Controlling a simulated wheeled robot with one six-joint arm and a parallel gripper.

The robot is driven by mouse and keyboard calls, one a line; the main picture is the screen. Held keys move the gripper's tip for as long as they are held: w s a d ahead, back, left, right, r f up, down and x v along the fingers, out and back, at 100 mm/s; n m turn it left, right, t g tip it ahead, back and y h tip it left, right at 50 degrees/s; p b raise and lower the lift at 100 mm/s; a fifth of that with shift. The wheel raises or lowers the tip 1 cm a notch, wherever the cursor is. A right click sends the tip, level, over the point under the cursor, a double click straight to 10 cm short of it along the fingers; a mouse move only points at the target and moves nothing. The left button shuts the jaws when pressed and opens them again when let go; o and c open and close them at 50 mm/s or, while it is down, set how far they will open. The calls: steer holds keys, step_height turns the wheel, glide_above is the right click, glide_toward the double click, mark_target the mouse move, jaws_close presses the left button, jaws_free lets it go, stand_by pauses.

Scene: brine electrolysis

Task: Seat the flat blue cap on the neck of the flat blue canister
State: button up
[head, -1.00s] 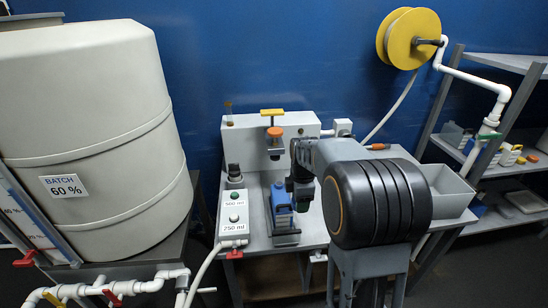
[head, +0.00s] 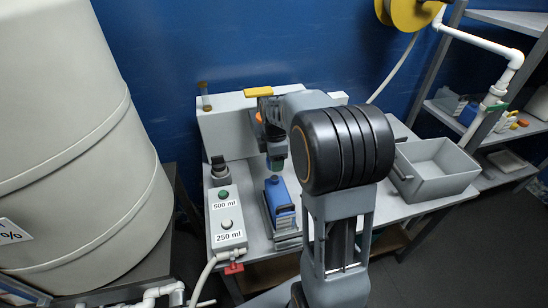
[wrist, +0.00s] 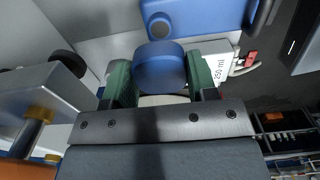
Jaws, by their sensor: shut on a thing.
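The blue canister (head: 280,200) stands upright on a small grey stand on the bench in the head view. In the wrist view its blue body (wrist: 208,16) lies at the top edge, with a round neck feature (wrist: 159,26) on it. My gripper (head: 276,163) is just behind and above the canister in the head view. In the wrist view the green fingers of my gripper (wrist: 160,84) are shut on the flat blue cap (wrist: 160,62). The cap is apart from the canister's neck, as far as I can tell.
A button box (head: 228,218) labelled 500 ml and 250 ml sits left of the canister. A grey filling station (head: 222,125) with a yellow handle (head: 258,92) stands behind. A grey open bin (head: 437,172) is at the right. A large white tank (head: 60,120) fills the left.

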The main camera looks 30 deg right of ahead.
mark_target(275, 178)
steer(key=shift+f+b, duration=1.5)
steer(key=shift+f, duration=0.95)
steer(key=shift+f+b, duration=0.6)
steer(key=shift+f, duration=0.7)
stand_by(1.2)
steer(key=o, duration=1)
steer(key=shift+r, duration=0.1)
steer(key=shift+r+p, duration=2.85)
steer(key=shift+r, duration=0.55)
